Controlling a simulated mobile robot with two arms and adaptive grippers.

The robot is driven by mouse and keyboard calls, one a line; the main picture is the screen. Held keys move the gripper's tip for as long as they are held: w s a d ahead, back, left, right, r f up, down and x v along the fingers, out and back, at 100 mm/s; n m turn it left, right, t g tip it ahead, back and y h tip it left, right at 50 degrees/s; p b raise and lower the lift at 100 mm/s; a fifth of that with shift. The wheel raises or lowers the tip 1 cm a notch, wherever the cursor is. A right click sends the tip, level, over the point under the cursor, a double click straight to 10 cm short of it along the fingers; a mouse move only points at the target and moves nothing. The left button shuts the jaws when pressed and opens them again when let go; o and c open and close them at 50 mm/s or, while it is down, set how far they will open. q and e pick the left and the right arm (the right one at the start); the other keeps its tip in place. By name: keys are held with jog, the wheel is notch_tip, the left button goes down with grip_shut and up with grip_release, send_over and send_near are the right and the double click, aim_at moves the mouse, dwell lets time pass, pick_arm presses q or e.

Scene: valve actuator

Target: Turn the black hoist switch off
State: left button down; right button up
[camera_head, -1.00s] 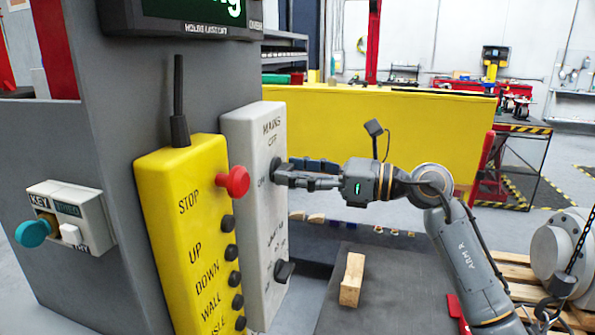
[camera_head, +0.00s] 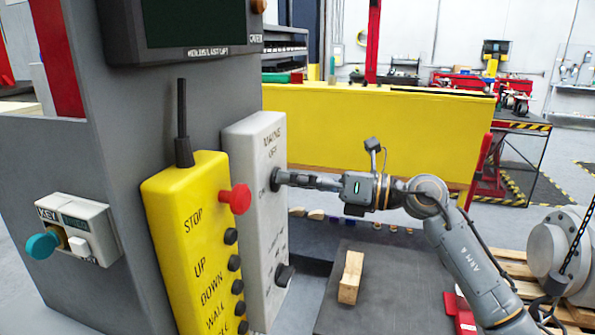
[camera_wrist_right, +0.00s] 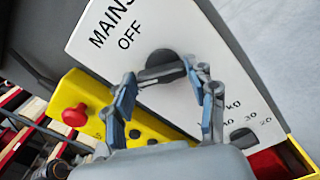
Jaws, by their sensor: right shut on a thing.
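The black mains switch (camera_head: 275,179) is a round knob on the light grey panel (camera_head: 258,135) labelled MAINS and OFF. In the right wrist view the knob (camera_wrist_right: 163,62) sits just below the word OFF. My right gripper (camera_head: 284,179) reaches in from the right and is shut on the knob, its fingers (camera_wrist_right: 168,78) on both sides of it. The gripper partly hides the knob and the ON label. The display (camera_head: 197,25) above is dark. My left gripper is not in view.
A yellow pendant (camera_head: 185,215) with a red STOP button (camera_head: 236,198) and several black buttons stands left of the panel. A second black knob (camera_head: 284,275) sits lower on the panel. A wooden block (camera_head: 351,277) lies on the dark mat below my arm.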

jog(key=shift+w+d+m+p, duration=0.1)
jog(key=shift+w+m+p, duration=0.05)
jog(key=shift+m+p, duration=2.7)
jog(key=shift+w+m+p, duration=0.15)
jog(key=shift+m+p, duration=2.6)
jog(key=shift+m, duration=0.1)
jog(key=o, duration=1.2)
jog(key=shift+c, duration=0.2)
jog(key=v, duration=1.2)
